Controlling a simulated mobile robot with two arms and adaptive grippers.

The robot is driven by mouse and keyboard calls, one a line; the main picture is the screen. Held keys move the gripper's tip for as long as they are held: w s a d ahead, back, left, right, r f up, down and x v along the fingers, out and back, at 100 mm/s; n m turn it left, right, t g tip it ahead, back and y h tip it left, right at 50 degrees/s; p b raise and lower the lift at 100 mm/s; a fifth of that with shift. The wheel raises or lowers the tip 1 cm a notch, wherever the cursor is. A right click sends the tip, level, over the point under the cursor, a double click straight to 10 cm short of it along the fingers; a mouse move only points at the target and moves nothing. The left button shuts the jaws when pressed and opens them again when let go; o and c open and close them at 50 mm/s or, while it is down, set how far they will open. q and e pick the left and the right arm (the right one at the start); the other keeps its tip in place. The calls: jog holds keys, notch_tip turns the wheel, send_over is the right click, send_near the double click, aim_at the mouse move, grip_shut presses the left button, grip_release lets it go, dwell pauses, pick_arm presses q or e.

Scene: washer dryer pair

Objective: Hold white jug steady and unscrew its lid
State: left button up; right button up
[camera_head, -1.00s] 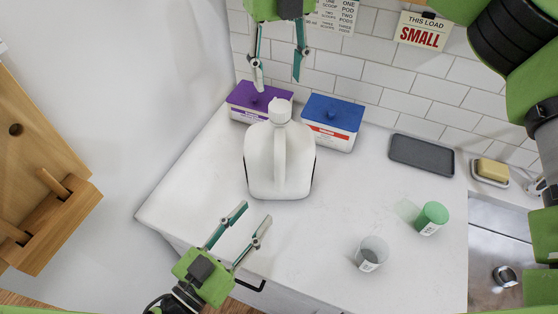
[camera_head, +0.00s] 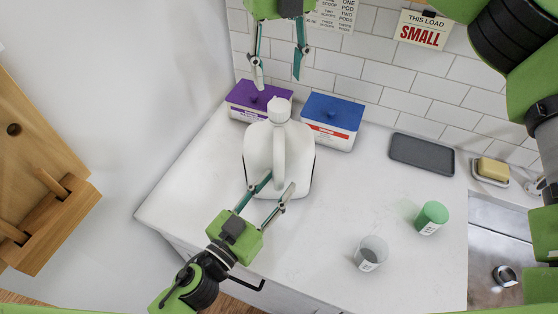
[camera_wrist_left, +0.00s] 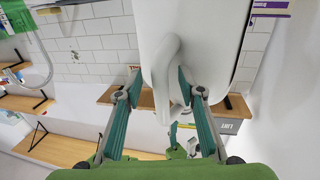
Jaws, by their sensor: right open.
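The white jug (camera_head: 255,150) stands upright on the counter, its handle facing my left gripper and its white lid (camera_head: 279,108) on top. My left gripper (camera_head: 278,184) is open at the jug's near side. In the left wrist view its fingers (camera_wrist_left: 160,72) are spread on either side of the jug's handle (camera_wrist_left: 163,85), with a gap visible at least on the left. Contact with the handle cannot be told. My right gripper (camera_head: 278,80) is open, fingers pointing down, above and behind the lid in the picture and apart from it.
A purple-lidded box (camera_head: 250,97) and a blue-lidded box (camera_head: 331,120) stand right behind the jug. A dark tray (camera_head: 421,154), a soap dish (camera_head: 491,172), a green-topped cup (camera_head: 432,217) and a clear cup (camera_head: 371,253) are to the right. The counter (camera_head: 190,195) left of the jug is clear.

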pick_arm(q)
grip_shut()
